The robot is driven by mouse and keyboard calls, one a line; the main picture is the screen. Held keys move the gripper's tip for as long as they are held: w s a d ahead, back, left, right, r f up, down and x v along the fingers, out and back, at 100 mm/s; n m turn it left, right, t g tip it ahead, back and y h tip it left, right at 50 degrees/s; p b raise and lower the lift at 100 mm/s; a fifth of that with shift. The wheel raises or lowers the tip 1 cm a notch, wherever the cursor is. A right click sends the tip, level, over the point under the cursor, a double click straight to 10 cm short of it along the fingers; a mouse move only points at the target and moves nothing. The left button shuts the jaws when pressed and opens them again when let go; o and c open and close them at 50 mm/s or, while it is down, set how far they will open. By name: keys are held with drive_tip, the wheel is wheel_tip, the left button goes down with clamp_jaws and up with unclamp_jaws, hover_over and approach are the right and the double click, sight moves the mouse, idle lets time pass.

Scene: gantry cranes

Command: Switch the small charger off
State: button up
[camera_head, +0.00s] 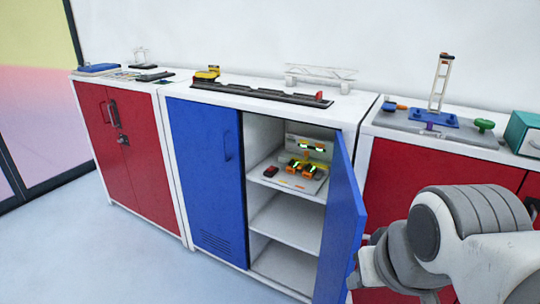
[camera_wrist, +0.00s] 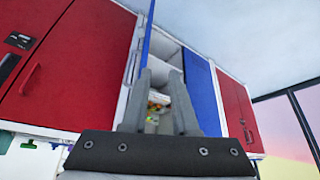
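A small grey charger (camera_head: 318,186) sits on the upper shelf inside the blue cabinet. Orange-and-black battery packs with green lights (camera_head: 303,167) sit on it, and a light panel with another green-lit part stands behind. A small red item (camera_head: 270,171) lies at its left front. The charger's switch is too small to make out. My gripper (camera_wrist: 160,75) is open and empty in the wrist view, facing the open cabinet; blurred coloured items on the shelf show between its fingers. In the head view my arm is at the right, outside the open door, and the fingers cannot be made out.
The blue right door (camera_head: 341,225) stands open between my arm and the shelves; the blue left door (camera_head: 207,180) is shut. Lower shelves look empty. Red cabinets (camera_head: 118,150) flank it. A black track with a yellow vehicle (camera_head: 206,76) lies on top. Floor at left is clear.

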drive_tip(key=shift+r, duration=0.2)
drive_tip(key=c, duration=0.4)
drive_tip(key=shift+r+p, duration=0.4)
drive_tip(key=shift+p, duration=0.15)
clamp_jaws()
wheel_tip(320, 180, up, 12)
drive_tip(key=p, duration=1.2)
drive_tip(key=shift+r, duration=0.15)
